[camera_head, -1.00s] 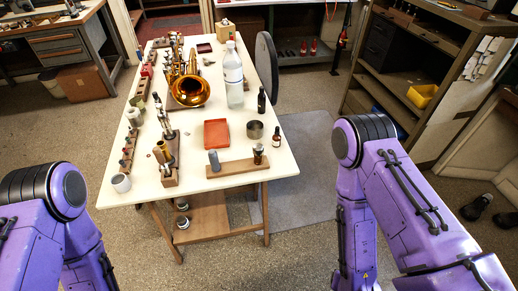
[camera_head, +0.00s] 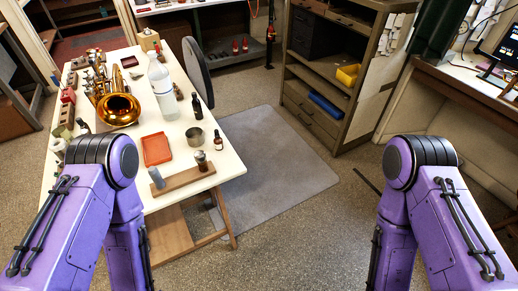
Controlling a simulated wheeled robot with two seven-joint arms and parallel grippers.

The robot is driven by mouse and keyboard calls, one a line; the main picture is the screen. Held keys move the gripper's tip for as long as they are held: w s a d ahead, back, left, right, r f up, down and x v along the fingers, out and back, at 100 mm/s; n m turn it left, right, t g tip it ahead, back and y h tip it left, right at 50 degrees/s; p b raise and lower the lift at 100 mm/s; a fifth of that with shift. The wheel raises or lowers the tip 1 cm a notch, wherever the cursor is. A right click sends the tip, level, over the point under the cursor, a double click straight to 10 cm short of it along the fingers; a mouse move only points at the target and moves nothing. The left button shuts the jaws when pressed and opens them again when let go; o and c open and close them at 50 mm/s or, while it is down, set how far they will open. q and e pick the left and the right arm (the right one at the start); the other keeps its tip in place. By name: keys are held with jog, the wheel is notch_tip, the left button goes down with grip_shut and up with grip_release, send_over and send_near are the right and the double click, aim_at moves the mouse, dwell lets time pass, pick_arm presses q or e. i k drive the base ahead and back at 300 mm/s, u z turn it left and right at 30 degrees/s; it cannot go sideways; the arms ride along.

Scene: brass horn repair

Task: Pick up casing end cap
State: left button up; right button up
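I cannot pick out the casing end cap for sure. On the cream-topped table (camera_head: 222,163), a wooden strip (camera_head: 184,181) near the front edge holds a grey cylinder (camera_head: 157,178) and a dark, brass-toned piece (camera_head: 202,162). A short round metal cup or ring (camera_head: 194,137) stands behind the strip. An orange-red tray (camera_head: 157,149) lies left of it and looks empty. The brass horn (camera_head: 118,109) lies farther back. Both my arms show only purple links, and neither gripper is in view. My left arm hides the table's near left part.
A clear bottle (camera_head: 163,92) and small dark bottles (camera_head: 197,106) stand on the table's right side. A grey mat (camera_head: 275,165) lies on open floor to the right. A shelf cabinet (camera_head: 333,112) and a desk (camera_head: 470,92) stand farther right.

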aim_at(200, 156)
jog(key=z, duration=1.2)
jog(key=i, duration=2.85)
jog(key=u, duration=4.05)
jog(key=i, duration=0.5)
jog(key=z, duration=0.05)
